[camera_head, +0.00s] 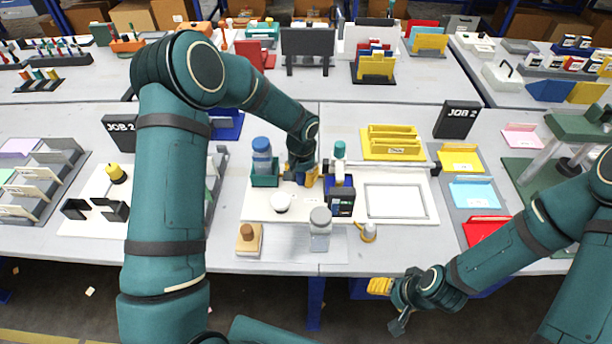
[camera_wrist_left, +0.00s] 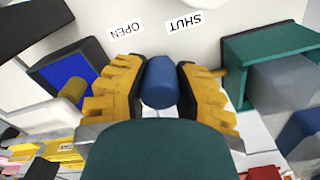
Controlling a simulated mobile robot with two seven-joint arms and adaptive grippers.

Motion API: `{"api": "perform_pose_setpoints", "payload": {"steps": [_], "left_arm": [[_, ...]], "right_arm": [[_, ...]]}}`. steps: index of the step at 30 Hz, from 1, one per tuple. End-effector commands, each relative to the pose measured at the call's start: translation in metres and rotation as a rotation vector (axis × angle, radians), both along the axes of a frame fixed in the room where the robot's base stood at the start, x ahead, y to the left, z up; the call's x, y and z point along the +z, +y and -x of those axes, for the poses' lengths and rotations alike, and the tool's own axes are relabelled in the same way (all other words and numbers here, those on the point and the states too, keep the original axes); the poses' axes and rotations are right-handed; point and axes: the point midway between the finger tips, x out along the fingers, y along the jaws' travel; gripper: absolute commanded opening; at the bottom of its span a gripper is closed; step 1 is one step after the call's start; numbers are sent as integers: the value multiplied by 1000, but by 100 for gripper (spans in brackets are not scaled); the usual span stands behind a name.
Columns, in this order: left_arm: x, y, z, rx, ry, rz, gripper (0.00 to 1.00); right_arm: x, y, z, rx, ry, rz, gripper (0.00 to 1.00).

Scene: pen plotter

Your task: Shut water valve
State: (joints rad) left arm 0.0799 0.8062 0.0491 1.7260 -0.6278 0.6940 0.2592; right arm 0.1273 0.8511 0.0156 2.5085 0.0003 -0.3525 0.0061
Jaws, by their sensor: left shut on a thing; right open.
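The water valve shows as a blue handle (camera_wrist_left: 160,82) between the two yellow fingers of my left gripper (camera_wrist_left: 158,80) in the left wrist view. The gripper is shut on it. An OPEN label (camera_wrist_left: 126,31) and a SHUT label (camera_wrist_left: 186,22) are on the white panel beyond the handle, OPEN on the left and SHUT on the right. In the head view my left gripper (camera_head: 302,180) is low over the white board (camera_head: 262,208), and its wrist hides part of the valve. My right gripper (camera_head: 385,303) is open and empty in front of the table's edge.
A green holder with a blue-capped bottle (camera_head: 262,158) stands left of my left gripper. A blue box and dark device (camera_head: 341,202) stand to its right.

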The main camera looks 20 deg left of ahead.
Motion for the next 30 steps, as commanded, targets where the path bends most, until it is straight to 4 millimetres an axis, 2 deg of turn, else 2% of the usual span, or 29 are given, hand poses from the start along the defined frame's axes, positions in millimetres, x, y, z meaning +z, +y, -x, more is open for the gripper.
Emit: {"api": "perform_pose_setpoints", "payload": {"steps": [18,30], "left_arm": [[0,26,3,-575,1,-1,0],[-1,35,0,-833,2,0,0]], "right_arm": [[10,-1,-3,-6,-7,2,64],[16,-1,-6,-10,-12,3,64]]}}
